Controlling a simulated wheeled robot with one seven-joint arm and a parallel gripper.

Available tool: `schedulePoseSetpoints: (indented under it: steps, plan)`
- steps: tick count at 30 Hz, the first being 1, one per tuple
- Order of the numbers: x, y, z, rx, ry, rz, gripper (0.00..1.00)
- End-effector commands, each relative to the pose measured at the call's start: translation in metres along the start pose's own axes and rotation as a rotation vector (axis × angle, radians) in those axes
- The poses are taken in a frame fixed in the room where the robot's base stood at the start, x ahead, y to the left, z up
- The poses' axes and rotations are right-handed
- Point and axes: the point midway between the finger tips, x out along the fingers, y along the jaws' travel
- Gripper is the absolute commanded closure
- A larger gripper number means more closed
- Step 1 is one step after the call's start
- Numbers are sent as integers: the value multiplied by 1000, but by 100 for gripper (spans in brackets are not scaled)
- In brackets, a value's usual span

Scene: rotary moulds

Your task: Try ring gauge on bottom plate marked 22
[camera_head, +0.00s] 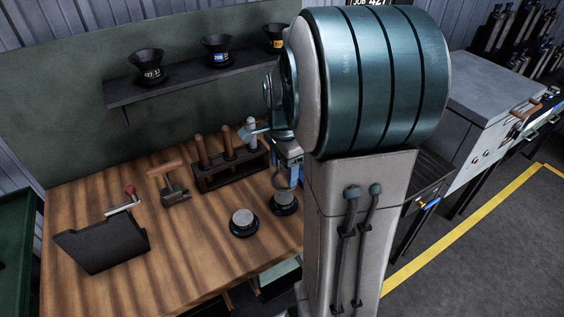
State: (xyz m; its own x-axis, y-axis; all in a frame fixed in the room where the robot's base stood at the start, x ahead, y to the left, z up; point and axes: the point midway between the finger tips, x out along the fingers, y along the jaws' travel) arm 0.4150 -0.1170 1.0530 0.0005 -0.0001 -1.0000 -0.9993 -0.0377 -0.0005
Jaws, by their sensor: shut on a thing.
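My gripper (287,163) is shut on a ring gauge (281,182), which shows as a small ring hanging below the fingers, partly hidden by my arm. It is just above a round bottom plate (284,209) with a dark base and a lighter raised top. I cannot tell whether the ring touches that plate. A second, similar bottom plate (243,223) stands on the bench to the left. The numbers on both plates are too small to read.
A dark rack (230,176) with wooden-handled tools stands behind on the wooden bench (190,235). A shelf (185,85) above holds black funnel-shaped moulds. The bench front is clear.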

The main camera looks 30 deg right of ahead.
Motion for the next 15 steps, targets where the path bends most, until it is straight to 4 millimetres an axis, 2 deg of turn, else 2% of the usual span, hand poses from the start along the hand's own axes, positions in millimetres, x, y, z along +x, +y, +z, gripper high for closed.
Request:
schedulePoseSetpoints:
  steps: [9, 15]
  plan:
    - [33, 0, -1, 2, -1, 1, 58]
    - [48, 1, -1, 4, -1, 1, 58]
